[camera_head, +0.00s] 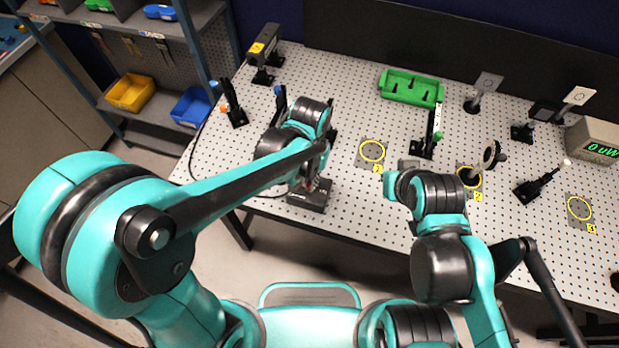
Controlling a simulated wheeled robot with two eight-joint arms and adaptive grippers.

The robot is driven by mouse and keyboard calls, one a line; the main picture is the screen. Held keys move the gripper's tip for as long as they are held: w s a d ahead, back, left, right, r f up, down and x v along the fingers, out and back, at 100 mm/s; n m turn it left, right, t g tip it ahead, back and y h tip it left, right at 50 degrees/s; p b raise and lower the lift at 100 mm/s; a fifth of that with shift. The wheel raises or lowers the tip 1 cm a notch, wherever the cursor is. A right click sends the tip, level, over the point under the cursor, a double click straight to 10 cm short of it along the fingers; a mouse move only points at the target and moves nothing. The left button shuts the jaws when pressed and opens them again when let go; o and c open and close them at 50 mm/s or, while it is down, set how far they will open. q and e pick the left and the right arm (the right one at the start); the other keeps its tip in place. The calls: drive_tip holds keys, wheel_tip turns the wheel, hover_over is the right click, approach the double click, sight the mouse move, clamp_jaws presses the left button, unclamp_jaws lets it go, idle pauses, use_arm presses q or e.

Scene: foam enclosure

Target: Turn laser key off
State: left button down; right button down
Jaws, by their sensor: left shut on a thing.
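A flat black box (307,197), which looks like the laser's key box, sits at the near left edge of the perforated table. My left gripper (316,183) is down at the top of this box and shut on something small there. The laser key itself is hidden by the gripper and wrist, so its turn angle cannot be seen. A black device with a yellow warning label, apparently the laser (264,46), stands on a post at the table's back left.
A green tray (411,88) lies at the back of the table (345,75). Mounted optics, including a round one (490,155), and a meter reading 0 uW (598,141) stand to the right. Yellow circles mark several spots. A shelf with yellow (131,93) and blue bins stands at the left.

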sight(309, 181)
use_arm(q)
drive_tip(key=c, duration=1.7)
unclamp_jaws()
wheel_tip(309, 181, up, 12)
drive_tip(key=shift+r, duration=0.1)
drive_tip(key=shift+a, duration=0.1)
drive_tip(key=s+a+f+n+t+b, duration=0.1)
drive_tip(key=a+f+t+b, duration=0.1)
drive_tip(key=a, duration=0.4)
drive_tip(key=s+a+f+n+t+b, duration=0.1)
drive_tip(key=s+a+f+t+b, duration=0.1)
drive_tip(key=a, duration=0.3)
drive_tip(key=s+a+f+n+t+b, duration=0.1)
drive_tip(key=s+a+f+t, duration=0.1)
drive_tip(key=a, duration=0.4)
drive_tip(key=shift+s+a+f+t+b, duration=0.15)
drive_tip(key=shift+f+t+b, duration=0.1)
drive_tip(key=shift+f, duration=0.15)
drive_tip(key=shift+a+f+t+b, duration=0.15)
drive_tip(key=shift+f+t, duration=0.1)
drive_tip(key=shift+f, duration=0.1)
